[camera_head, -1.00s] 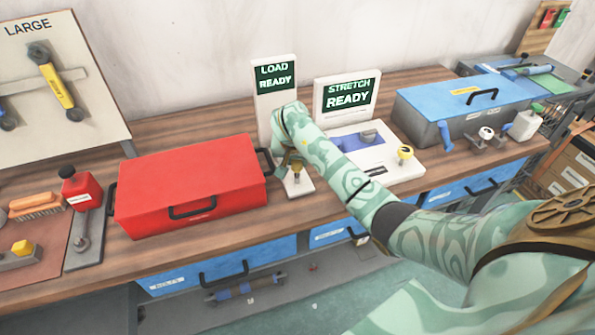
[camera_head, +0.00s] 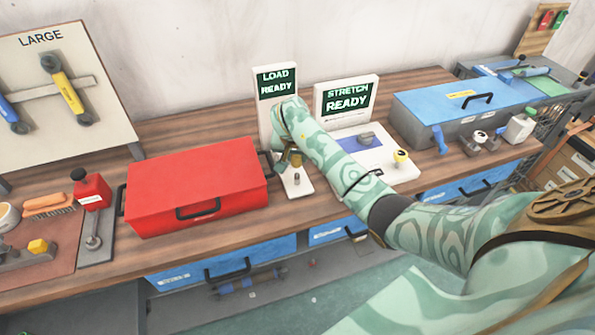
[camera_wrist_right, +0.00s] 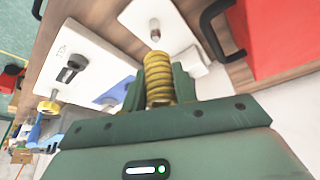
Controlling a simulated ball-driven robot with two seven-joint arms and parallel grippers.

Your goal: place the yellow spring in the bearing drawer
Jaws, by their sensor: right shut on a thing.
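My right gripper (camera_head: 287,161) is shut on the yellow spring (camera_wrist_right: 159,78). In the right wrist view the coil stands between the two green fingers. In the head view the hand largely hides the spring. The gripper is above the white base of the LOAD READY stand (camera_head: 294,184), whose short metal peg (camera_head: 297,179) shows bare below it. Blue drawers sit under the bench: a left one (camera_head: 222,262), a middle one (camera_head: 338,229) and a right one (camera_head: 478,185). They look closed. I cannot read which is the bearing drawer. My left gripper is out of view.
A red toolbox (camera_head: 196,190) stands left of the stand. The STRETCH READY machine (camera_head: 368,168) is to the right, with a blue-lidded grey box (camera_head: 464,108) beyond. The bench front before the stand is narrow.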

